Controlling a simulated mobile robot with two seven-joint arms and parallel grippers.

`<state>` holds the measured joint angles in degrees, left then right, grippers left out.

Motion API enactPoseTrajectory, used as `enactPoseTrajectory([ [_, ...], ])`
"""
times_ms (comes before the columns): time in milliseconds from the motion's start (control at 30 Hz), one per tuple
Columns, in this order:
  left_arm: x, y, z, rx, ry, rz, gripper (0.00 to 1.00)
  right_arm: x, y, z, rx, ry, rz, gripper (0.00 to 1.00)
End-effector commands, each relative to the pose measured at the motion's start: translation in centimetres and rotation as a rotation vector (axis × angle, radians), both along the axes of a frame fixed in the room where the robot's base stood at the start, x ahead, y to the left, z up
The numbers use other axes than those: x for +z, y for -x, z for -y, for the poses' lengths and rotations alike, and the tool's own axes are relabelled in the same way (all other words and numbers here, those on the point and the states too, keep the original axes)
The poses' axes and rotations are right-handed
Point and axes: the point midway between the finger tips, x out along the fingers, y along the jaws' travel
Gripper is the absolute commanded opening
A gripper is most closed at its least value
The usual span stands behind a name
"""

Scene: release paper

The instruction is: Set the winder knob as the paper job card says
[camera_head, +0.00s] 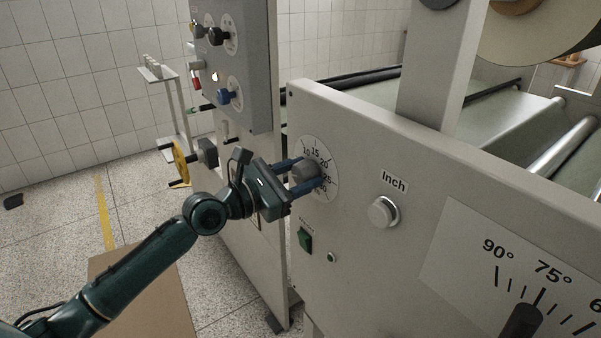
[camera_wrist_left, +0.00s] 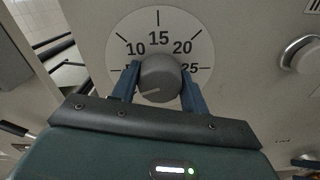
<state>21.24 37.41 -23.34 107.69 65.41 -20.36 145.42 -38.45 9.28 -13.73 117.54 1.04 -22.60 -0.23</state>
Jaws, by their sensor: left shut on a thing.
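The grey round knob (camera_head: 304,172) sits on a white dial plate with numbers on the machine's front panel. My left gripper (camera_head: 306,174) is shut on this knob, one blue finger on each side. In the left wrist view the knob (camera_wrist_left: 160,78) is between the fingers of the gripper (camera_wrist_left: 160,88), and the dial (camera_wrist_left: 158,22) reads 10, 15, 20 and 25. A pale line on the knob face points to the lower left, below the 10. The lower part of the dial is hidden by my gripper. No job card can be made out.
A grey control box (camera_head: 236,60) with several knobs stands behind left.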

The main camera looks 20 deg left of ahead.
Motion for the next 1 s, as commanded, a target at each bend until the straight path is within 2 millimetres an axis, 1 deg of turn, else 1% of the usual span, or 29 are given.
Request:
enactPoseTrajectory([
  [167, 0.05, 0.01, 0.02, -0.001, -0.111, 0.085, 0.22, -0.08, 0.19, 0.25, -0.004, 0.006, -0.013, 0.36],
  [433, -0.05, 0.00, 0.01, 0.000, -0.313, 0.241, 0.22, 0.24, -0.24, 0.64, -0.017, 0.010, -0.008, 0.36],
  [1000, -0.18, 0.02, 0.01, -0.001, -0.742, 0.577, 0.22, -0.13, -0.39, 0.22, -0.010, 0.004, -0.004, 0.36],
])
